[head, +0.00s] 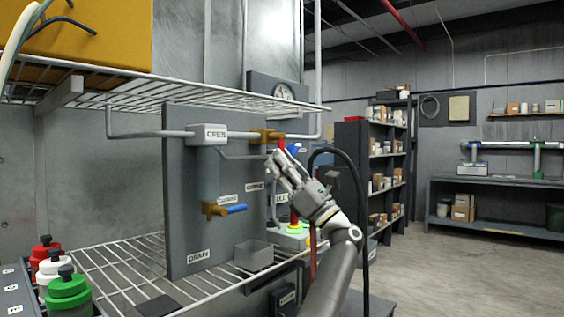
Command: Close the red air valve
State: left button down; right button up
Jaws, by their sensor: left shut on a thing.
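The red air valve has a brass body (267,135) on the horizontal pipe at the top right of the grey panel. Only a short piece of its red handle (280,143) shows, between the brass body and my fingers. My left gripper (279,164) reaches up from the lower right and is shut on the red handle. The fingers hide most of the handle, so its exact angle is hard to tell. My right gripper is not in view.
A blue-handled valve (235,209) sits lower on the grey panel (185,240). A wire shelf (200,93) hangs just above the pipe. Red, white and green bottles (69,293) stand at lower left. A black hose (357,180) curves right of my gripper. Open floor lies right.

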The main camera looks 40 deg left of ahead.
pick_arm(q)
jog(key=shift+g, duration=0.3)
jog(key=c, duration=1.5)
grip_release()
jog(key=shift+o, duration=0.2)
jog(key=shift+f, duration=0.1)
jog(key=v, duration=1.2)
